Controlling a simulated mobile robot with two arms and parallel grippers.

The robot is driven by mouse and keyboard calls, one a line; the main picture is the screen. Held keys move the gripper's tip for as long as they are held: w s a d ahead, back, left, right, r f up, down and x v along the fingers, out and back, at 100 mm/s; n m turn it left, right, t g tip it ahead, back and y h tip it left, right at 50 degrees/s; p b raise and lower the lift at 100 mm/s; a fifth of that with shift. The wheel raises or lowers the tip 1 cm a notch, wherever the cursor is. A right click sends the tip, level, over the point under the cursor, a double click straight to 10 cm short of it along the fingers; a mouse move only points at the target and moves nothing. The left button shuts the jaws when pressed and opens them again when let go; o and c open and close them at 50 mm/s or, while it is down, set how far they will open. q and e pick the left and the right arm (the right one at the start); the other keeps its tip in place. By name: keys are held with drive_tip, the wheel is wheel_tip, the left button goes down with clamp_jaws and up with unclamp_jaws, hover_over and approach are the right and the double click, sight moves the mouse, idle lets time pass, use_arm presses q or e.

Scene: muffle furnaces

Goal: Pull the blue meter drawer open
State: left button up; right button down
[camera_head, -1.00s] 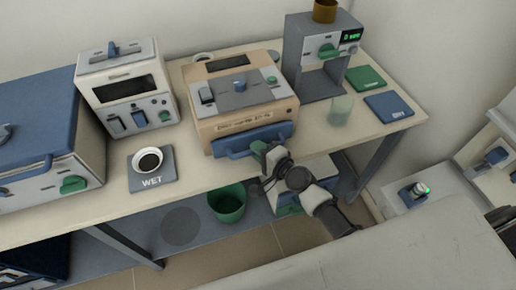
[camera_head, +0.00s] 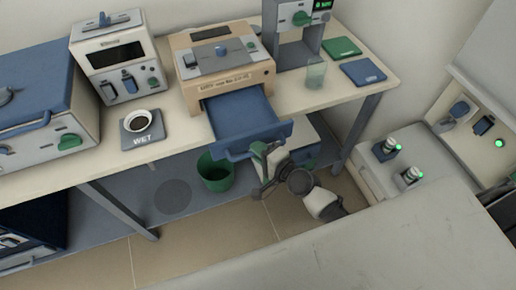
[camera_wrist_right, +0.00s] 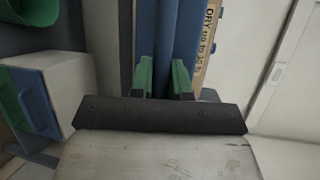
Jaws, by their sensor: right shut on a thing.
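The blue meter drawer (camera_head: 240,115) stands pulled out of the tan meter box (camera_head: 222,62), over the table's front edge. Its tray looks empty. My right gripper (camera_head: 262,150) is at the right part of the drawer's blue front handle. In the right wrist view the green fingertips (camera_wrist_right: 163,78) of my right gripper are on either side of the blue handle (camera_wrist_right: 166,40), shut on it. My left gripper is not in view.
A clear beaker (camera_head: 316,73) and green and blue mats stand to the right. A green bin (camera_head: 215,172) is on the shelf below. The floor in front is clear.

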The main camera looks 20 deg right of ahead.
drive_tip(key=c, duration=1.5)
unclamp_jaws()
drive_tip(key=o, duration=0.4)
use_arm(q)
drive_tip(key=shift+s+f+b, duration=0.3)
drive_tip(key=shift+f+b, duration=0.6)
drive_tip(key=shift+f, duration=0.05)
use_arm(e)
drive_tip(key=v, duration=1)
drive_tip(key=shift+s+d, duration=0.15)
drive_tip(key=shift+s, duration=0.2)
drive_tip(key=shift+r, duration=0.1)
